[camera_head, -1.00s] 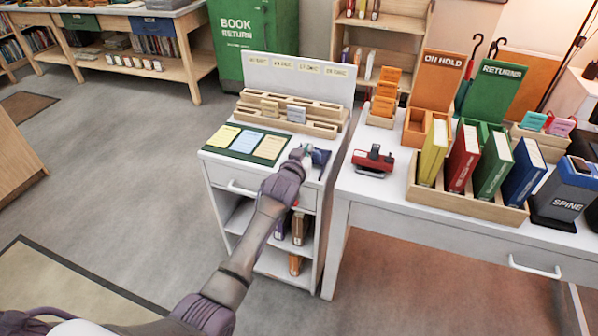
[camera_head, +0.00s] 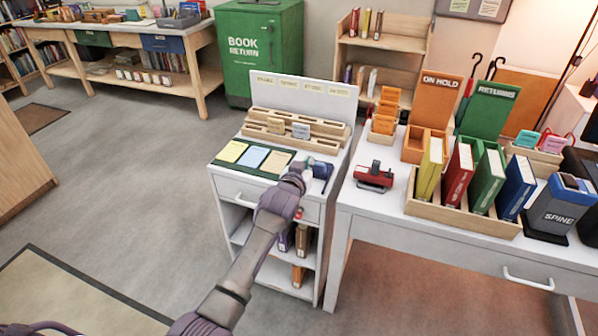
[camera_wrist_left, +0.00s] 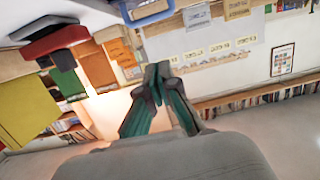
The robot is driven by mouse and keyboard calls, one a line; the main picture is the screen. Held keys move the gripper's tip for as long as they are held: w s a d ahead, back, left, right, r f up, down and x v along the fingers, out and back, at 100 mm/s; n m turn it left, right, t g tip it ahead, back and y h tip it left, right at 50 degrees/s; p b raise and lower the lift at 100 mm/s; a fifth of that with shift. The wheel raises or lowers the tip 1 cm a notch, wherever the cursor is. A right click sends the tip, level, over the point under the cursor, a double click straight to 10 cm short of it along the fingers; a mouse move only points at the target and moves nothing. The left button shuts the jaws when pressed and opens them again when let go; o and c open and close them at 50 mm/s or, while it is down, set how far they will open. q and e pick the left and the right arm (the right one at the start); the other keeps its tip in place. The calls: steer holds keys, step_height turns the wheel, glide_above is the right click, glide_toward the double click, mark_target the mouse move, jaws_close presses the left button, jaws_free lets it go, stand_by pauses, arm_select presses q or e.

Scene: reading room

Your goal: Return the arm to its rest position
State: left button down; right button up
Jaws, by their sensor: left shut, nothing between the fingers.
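My left gripper (camera_head: 307,170) reaches in from the lower left, over the front right of the white cart's top (camera_head: 222,162). It is shut and empty. In the left wrist view, its green-and-dark fingers (camera_wrist_left: 158,78) meet at the tips with nothing between them. A small dark blue object (camera_head: 322,171) lies just right of the gripper; I cannot tell whether they touch. A green mat (camera_head: 232,163) with yellow, blue and cream cards lies to the gripper's left. My right gripper is not in view.
A wooden card rack (camera_head: 275,140) stands behind the mat. To the right, a white desk (camera_head: 400,215) holds a red-and-black stamp (camera_head: 374,177), a wooden book tray (camera_head: 460,222) and a SPINE box (camera_head: 560,212). Open floor (camera_head: 120,190) lies left of the cart.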

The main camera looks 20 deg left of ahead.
arm_select(q)
steer(key=s, duration=0.6)
steer(key=s+f+m+g, duration=0.1)
steer(key=s+f+g, duration=0.2)
steer(key=s+f, duration=0.65)
steer(key=s+f+g+p, duration=0.15)
steer(key=s+f, duration=0.25)
steer(key=f, duration=1)
steer(key=s+f+m+g, duration=0.1)
steer(key=s+f+g, duration=0.35)
steer(key=f, duration=0.75)
steer(key=s+a+f+g, duration=0.1)
steer(key=s+f, duration=0.4)
steer(key=s, duration=0.8)
steer(key=s+a+f+g, duration=0.1)
steer(key=s+f+g, duration=0.2)
steer(key=s, duration=1)
steer(key=s+a+f+g, duration=0.1)
steer(key=s+f, duration=0.7)
steer(key=s, duration=0.5)
steer(key=shift+s+a+g+p, duration=0.2)
steer(key=shift+a+g+p, duration=0.1)
steer(key=shift+g, duration=0.1)
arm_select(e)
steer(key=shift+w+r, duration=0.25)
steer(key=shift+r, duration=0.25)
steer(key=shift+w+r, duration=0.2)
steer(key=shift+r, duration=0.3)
